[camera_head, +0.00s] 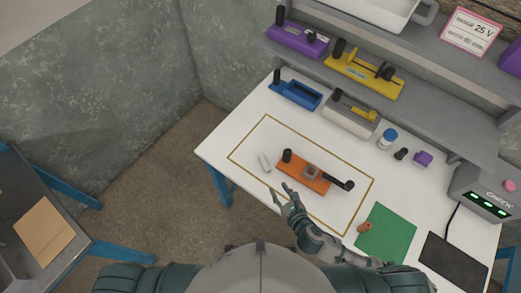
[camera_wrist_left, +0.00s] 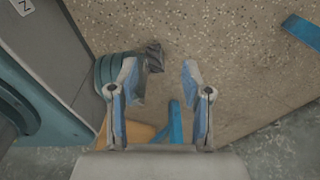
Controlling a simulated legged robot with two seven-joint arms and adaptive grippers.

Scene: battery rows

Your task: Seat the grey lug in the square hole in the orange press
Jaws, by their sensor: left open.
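The orange press (camera_head: 292,178) lies on the white table inside a gold outlined rectangle. It has a black knob at its left end, a black handle at its right end and a grey square fitting (camera_head: 311,171) near its middle. The grey lug (camera_head: 264,162) is a small pale piece on the table left of the press, apart from it. My right gripper (camera_head: 280,189) is open and looks empty, just below the lug and left of the press's lower edge. My left gripper (camera_wrist_left: 161,78) is open and empty above the speckled floor, away from the table.
Blue (camera_head: 296,93) and grey-yellow (camera_head: 350,115) presses stand at the table's back; purple and yellow ones sit on a shelf (camera_head: 430,105). A green mat (camera_head: 386,234), brown piece (camera_head: 364,227) and check box (camera_head: 485,195) are at right. The table's left end is clear.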

